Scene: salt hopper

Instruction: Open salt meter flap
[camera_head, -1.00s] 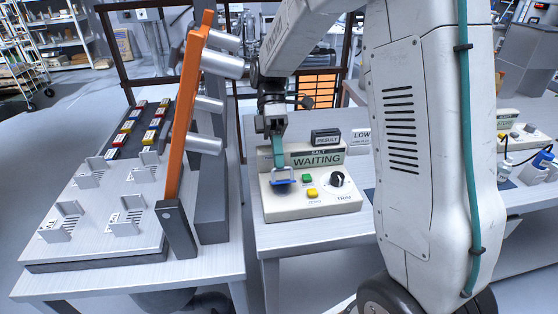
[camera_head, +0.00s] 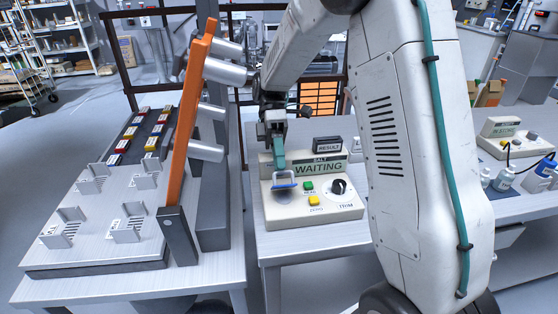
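The salt meter (camera_head: 330,209) is a cream box on the middle table, with a green "SALT WAITING" display (camera_head: 319,168). A small flap (camera_head: 285,185) with a blue edge is at its left side, above a faint round spot on the meter's top. My gripper (camera_head: 279,163) comes down from above at the meter's left, its teal finger just behind or touching the flap; I cannot tell which. The finger gap is too small and edge-on to read. The flap looks tilted, but its exact angle is unclear.
A green button (camera_head: 308,185), a yellow button (camera_head: 314,201) and a black knob (camera_head: 338,187) sit right of the flap. A black "RESULT" sign (camera_head: 327,144) stands behind. An orange bar (camera_head: 188,120) with metal cylinders rises on the left table. Another meter (camera_head: 503,136) stands at right.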

